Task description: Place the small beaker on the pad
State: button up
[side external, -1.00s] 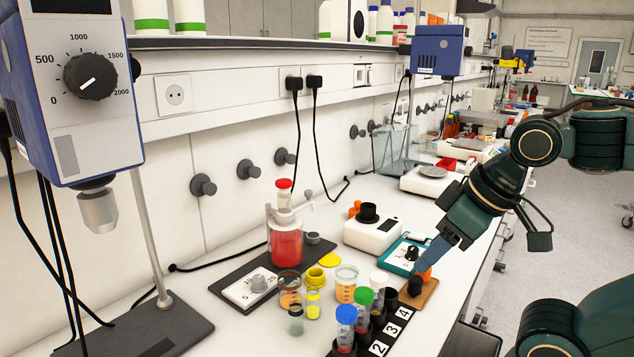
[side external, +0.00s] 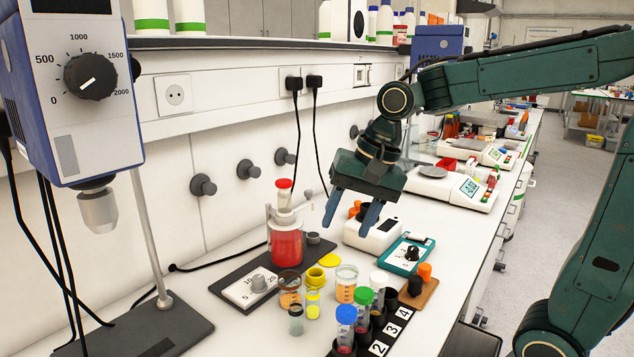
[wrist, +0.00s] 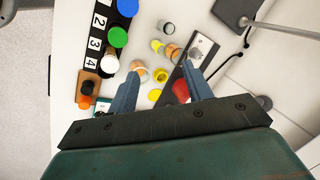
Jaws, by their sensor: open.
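Several small glass vessels stand together at the front of the bench. One is a beaker with orange contents (side external: 346,284), also in the wrist view (wrist: 140,69). Near it are a brown-rimmed glass (side external: 289,288), a small yellow vial (side external: 313,304) and a small grey vial (side external: 296,320). I cannot tell which is the small beaker. A dark flat base (side external: 222,286) lies left. My gripper (side external: 352,215) is open and empty, above the vessels, pointing down; its fingers show in the wrist view (wrist: 160,75).
A numbered black rack (side external: 392,336) holds tubes with blue, green and white caps. A red dispenser bottle (side external: 286,243) stands on the dark base. A white device (side external: 370,236) and a teal device (side external: 405,255) stand behind the vessels.

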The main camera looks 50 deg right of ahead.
jog(key=w+d+f+m+g+y, duration=0.1)
jog(key=w+f+m, duration=0.2)
jog(key=w+m, duration=0.3)
jog(key=m+g+y, duration=0.1)
jog(key=m+y, duration=0.1)
jog(key=m, duration=0.2)
send_near(290, 276)
jog(key=shift+w+a+r, duration=0.1)
jog(key=shift+w+r, duration=0.05)
jog(key=shift+r, duration=0.2)
jog(key=shift+h, duration=0.3)
jog(key=shift+x, duration=4.35)
jog(key=shift+s+x, duration=0.15)
jog(key=shift+x, duration=1.15)
jog(key=shift+s+x, duration=0.1)
jog(key=shift+x, duration=1.2)
jog(key=c, duration=0.7)
